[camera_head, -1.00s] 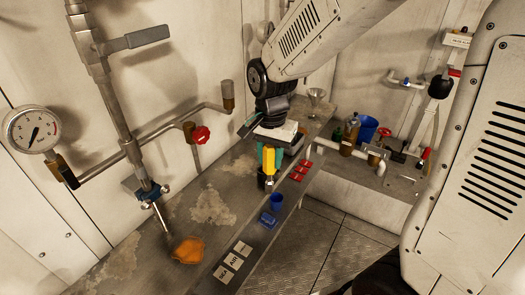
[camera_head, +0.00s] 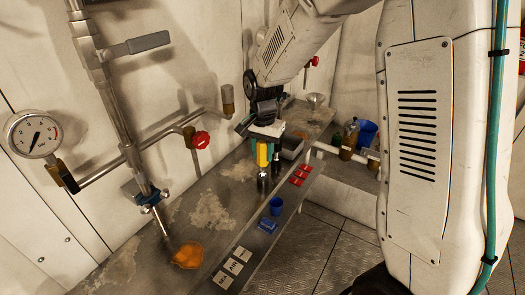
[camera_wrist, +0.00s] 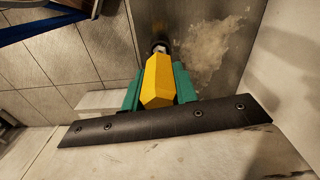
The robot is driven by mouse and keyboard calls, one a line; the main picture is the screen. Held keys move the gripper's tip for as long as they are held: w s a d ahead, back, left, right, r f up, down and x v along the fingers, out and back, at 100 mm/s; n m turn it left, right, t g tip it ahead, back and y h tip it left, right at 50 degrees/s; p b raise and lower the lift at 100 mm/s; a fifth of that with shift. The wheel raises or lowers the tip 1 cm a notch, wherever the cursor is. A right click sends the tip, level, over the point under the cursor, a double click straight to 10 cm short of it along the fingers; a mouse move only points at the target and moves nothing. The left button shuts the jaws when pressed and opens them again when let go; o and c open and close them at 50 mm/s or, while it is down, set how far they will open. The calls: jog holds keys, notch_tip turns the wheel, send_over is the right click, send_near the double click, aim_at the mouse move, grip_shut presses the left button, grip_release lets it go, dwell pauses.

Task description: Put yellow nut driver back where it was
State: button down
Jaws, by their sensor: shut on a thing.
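The yellow nut driver (camera_head: 262,154) is upright in my gripper (camera_head: 264,160), its yellow handle between the teal fingers, above the grey bench. In the wrist view its handle (camera_wrist: 157,80) lies between the fingers of my gripper (camera_wrist: 158,90), with a dark metal end pointing away towards the bench. Just below the handle in the head view is a dark upright piece (camera_head: 262,183). I cannot tell whether it is the driver's own end or a separate holder, nor whether the driver touches anything.
A dark upright item (camera_head: 276,166) is close right of the driver. A pipe with a red valve (camera_head: 200,140) runs along the wall.

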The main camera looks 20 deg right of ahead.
jog(key=c, duration=1.1)
grip_release()
